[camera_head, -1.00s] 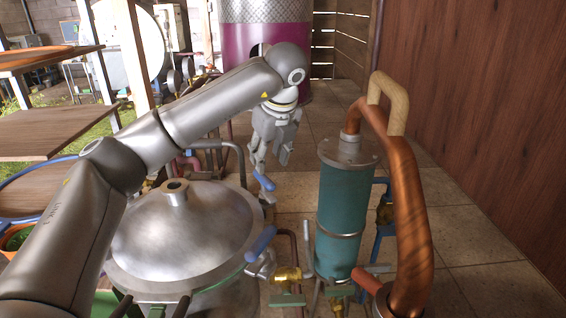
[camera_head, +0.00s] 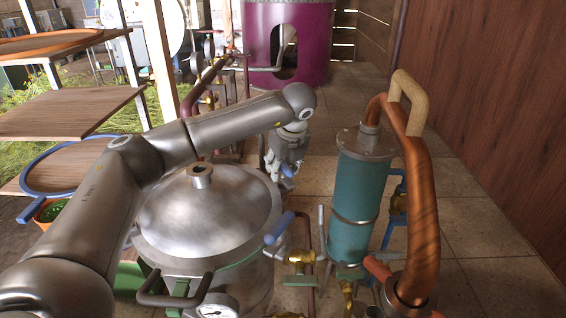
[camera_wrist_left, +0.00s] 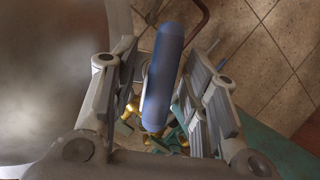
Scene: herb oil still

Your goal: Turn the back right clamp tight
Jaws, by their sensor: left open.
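The still pot (camera_head: 205,220) has a domed steel lid with clamps at its rim. The blue handle of the back right clamp (camera_head: 288,170) shows at my left gripper's fingertips, partly hidden by them. My left gripper (camera_head: 284,165) points down beside the lid's back right edge. In the left wrist view the blue handle (camera_wrist_left: 163,75) lies between the two spread fingers of my left gripper (camera_wrist_left: 160,105), with gaps on both sides. The front right clamp (camera_head: 279,228) also has a blue handle, nearer to me. My right gripper is not in view.
A teal cylinder (camera_head: 356,205) with a thick copper pipe (camera_head: 420,210) stands to the right of the pot. Brass valves (camera_head: 300,257) sit between them. A magenta tank (camera_head: 288,45) is at the back. Wooden shelves (camera_head: 65,113) are at the left.

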